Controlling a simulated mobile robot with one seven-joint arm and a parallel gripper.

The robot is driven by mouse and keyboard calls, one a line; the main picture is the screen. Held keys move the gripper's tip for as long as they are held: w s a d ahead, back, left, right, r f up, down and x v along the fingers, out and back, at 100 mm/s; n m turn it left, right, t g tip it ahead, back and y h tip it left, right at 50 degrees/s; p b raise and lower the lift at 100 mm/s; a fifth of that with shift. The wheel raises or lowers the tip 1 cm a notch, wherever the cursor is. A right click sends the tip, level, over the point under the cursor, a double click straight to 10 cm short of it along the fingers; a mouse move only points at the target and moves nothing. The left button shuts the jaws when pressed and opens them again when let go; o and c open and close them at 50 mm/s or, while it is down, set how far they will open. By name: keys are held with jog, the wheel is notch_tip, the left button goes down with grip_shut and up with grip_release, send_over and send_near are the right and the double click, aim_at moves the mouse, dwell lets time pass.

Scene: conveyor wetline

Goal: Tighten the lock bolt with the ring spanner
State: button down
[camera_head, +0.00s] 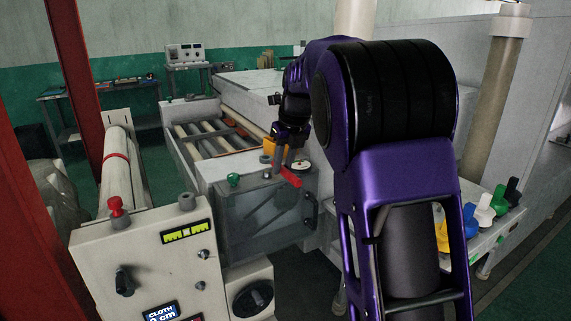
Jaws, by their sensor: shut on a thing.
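My gripper (286,166) is at the end of my purple arm, above the near end of the roller conveyor. It is shut on a red bar (290,177), which looks like the handle of the ring spanner. The bar slants down to the right over the top edge of the grey glazed box (262,217). The ring end is too small to make out, so I cannot tell whether it is around a bolt. The lock bolt itself cannot be made out.
The roller conveyor (215,135) runs behind my gripper. Coloured bottles (485,210) stand on a side shelf at the right. A red post (78,80) rises at the left.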

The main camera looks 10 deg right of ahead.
jog(key=shift+r+p, duration=0.15)
jog(key=shift+p, duration=0.3)
jog(key=shift+f+b, duration=0.3)
jog(key=shift+f, duration=1.05)
jog(key=shift+f, duration=1.05)
jog(key=shift+a, duration=0.1)
